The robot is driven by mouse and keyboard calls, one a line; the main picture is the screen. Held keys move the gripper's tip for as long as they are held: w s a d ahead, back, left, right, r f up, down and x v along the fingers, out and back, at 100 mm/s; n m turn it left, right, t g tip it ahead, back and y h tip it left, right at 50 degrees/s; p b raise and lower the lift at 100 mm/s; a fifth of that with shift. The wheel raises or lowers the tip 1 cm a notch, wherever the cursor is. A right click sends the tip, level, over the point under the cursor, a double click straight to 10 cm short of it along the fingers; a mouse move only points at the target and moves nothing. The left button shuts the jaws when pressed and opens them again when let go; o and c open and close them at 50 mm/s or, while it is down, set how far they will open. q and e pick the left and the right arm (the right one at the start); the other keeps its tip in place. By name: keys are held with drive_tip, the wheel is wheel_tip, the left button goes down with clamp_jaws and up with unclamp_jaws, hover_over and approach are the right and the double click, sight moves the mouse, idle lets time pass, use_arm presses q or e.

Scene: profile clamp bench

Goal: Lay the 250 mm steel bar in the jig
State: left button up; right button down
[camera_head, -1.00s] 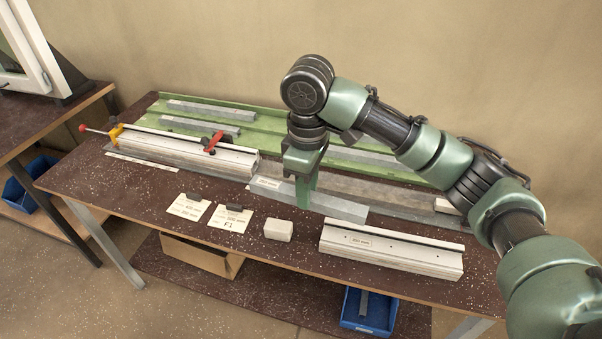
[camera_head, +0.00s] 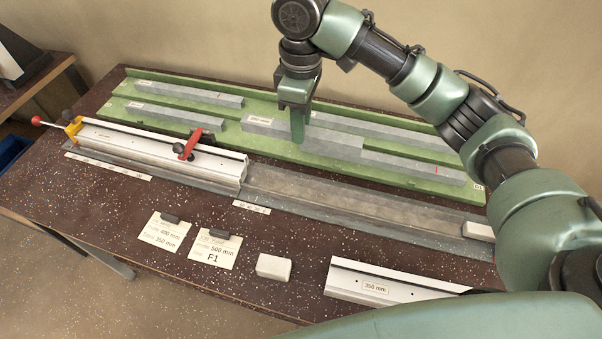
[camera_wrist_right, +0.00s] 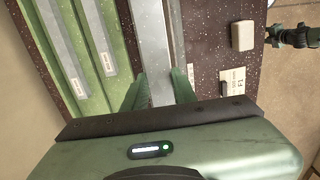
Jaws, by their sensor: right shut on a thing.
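My right gripper (camera_head: 297,128) is shut on a grey steel bar (camera_head: 335,143). The bar has a small label near its left end, too blurred to read surely. It is held level, seemingly raised, in front of the green rack and behind the jig's bed. In the right wrist view the bar (camera_wrist_right: 151,50) runs between the fingers (camera_wrist_right: 155,88). The jig (camera_head: 340,197) is a long grey bed with a white profile clamped at its left; its right stretch is bare. A dark and green jointed shape in the wrist view's upper right may be my left arm; its gripper is unclear.
The green rack (camera_head: 228,118) carries several other grey bars. A red clamp (camera_head: 190,146) and a yellow stop (camera_head: 74,128) stand on the jig's left. Cards (camera_head: 215,250), a white block (camera_head: 273,267) and a 350 mm profile (camera_head: 385,283) lie in front.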

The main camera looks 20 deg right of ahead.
drive_tip(key=f, duration=0.4)
drive_tip(key=f+p, duration=0.1)
drive_tip(key=f, duration=0.8)
drive_tip(key=shift+s+f+p, duration=0.25)
drive_tip(key=shift+s+p, duration=0.05)
drive_tip(key=shift+p, duration=0.05)
drive_tip(key=shift+f, duration=0.25)
wheel_tip(320, 180, down, 4)
drive_tip(key=shift+r+p, duration=0.25)
drive_tip(key=shift+p, duration=0.05)
drive_tip(key=shift+f, duration=0.35)
use_arm(q)
drive_tip(key=shift+s+a+r, duration=0.25)
drive_tip(key=shift+s+r, duration=0.75)
drive_tip(key=shift+s, duration=0.25)
use_arm(e)
drive_tip(key=shift+a+f, duration=0.1)
